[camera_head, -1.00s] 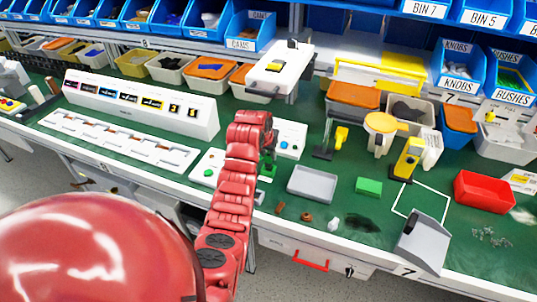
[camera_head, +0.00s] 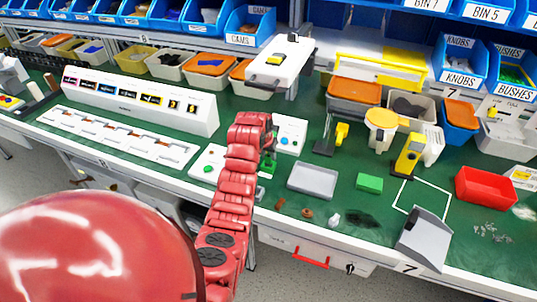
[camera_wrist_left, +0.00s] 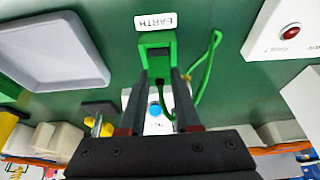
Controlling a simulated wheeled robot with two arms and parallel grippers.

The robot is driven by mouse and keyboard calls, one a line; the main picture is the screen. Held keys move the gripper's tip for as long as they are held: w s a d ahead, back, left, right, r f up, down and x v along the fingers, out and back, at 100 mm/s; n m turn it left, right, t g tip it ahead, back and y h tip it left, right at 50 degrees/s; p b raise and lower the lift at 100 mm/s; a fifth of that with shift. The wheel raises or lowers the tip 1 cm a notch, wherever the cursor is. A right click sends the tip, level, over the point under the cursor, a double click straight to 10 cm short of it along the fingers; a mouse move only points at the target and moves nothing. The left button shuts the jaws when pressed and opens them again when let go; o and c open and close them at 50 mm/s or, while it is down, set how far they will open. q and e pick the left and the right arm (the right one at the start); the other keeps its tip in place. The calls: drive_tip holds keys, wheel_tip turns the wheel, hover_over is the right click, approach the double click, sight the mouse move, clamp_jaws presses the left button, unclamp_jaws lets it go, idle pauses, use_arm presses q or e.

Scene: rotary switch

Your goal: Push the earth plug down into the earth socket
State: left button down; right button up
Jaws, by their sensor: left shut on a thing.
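My left arm reaches over the bench, and its gripper (camera_wrist_left: 158,105) has its two dark fingers on a green plug (camera_wrist_left: 156,52). The green plug also shows below the wrist in the head view (camera_head: 267,163). A green cable (camera_wrist_left: 208,72) loops from beside the plug. A white label reading EARTH (camera_wrist_left: 155,21) sits just past the plug in the wrist view. The earth socket is not clearly visible, and I cannot tell how deep the plug sits. A white panel with a blue button (camera_wrist_left: 155,108) shows between the fingers. My right gripper is not in view.
A grey tray (camera_head: 313,179) and a green block (camera_head: 369,183) lie right of the arm. A white panel with a blue button (camera_head: 290,132) stands behind the wrist. A white box on a bracket (camera_head: 280,62) overhangs behind. A long labelled panel (camera_head: 140,104) stands left.

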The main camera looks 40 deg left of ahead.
sight(268, 155)
use_arm(q)
drive_tip(key=shift+f, duration=0.45)
drive_tip(key=c, duration=0.5)
unclamp_jaws()
drive_tip(key=shift+c, duration=0.2)
drive_tip(key=shift+r, duration=0.1)
drive_tip(key=b+v, duration=0.1)
drive_tip(key=v, duration=0.5)
drive_tip(key=shift+s+r+b, duration=0.1)
drive_tip(key=shift+r+b, duration=0.05)
drive_tip(key=shift+b, duration=0.2)
drive_tip(key=shift+s+d+r, duration=0.1)
drive_tip(key=shift+s+r, duration=0.15)
drive_tip(key=shift+r, duration=0.25)
